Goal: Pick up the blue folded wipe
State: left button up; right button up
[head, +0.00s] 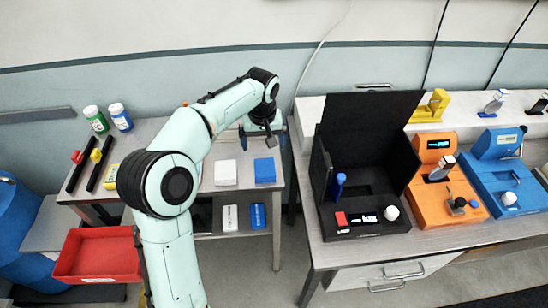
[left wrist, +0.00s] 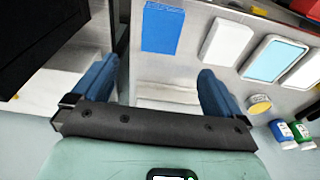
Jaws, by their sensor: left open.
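The blue folded wipe (head: 265,170) lies flat on the small metal table, near its right end. It also shows in the left wrist view (left wrist: 162,28) at the top, ahead of the fingers. My left gripper (head: 257,137) is open and empty. It hangs over the back right part of the table, behind the wipe in the head view and apart from it. In the left wrist view its two blue fingers (left wrist: 156,85) stand wide apart with nothing between them. My right gripper is in neither view.
A white folded wipe (head: 226,172) lies just left of the blue one. Green-labelled and blue-labelled bottles (head: 120,117) stand at the back left. A black open-lidded device (head: 362,215) stands on the right bench. A red tray (head: 97,253) is at the lower left.

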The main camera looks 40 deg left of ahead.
pick_arm(q)
send_over(265, 167)
jog(key=s, duration=0.2)
notch_tip(265, 167, down, 5)
jog(key=shift+f+b, duration=0.1)
jog(key=shift+b, duration=0.25)
jog(key=shift+w+a+f, duration=0.1)
jog(key=shift+w+f, duration=0.15)
jog(key=shift+f, duration=0.25)
jog(key=shift+w+a+f, duration=0.1)
jog(key=shift+w+f, duration=0.1)
jog(key=shift+f, duration=0.25)
jog(key=shift+w+d+f, duration=0.1)
jog(key=shift+w+f, duration=0.05)
jog(key=shift+f, duration=0.05)
jog(key=f, duration=0.3)
jog(key=w+f, duration=0.1)
jog(key=f, duration=0.1)
jog(key=shift+s, duration=0.1)
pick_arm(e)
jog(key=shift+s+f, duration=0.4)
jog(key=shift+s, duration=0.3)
pick_arm(q)
jog(key=shift+r, duration=0.1)
jog(key=shift+c, duration=0.3)
jog(key=c, duration=0.9)
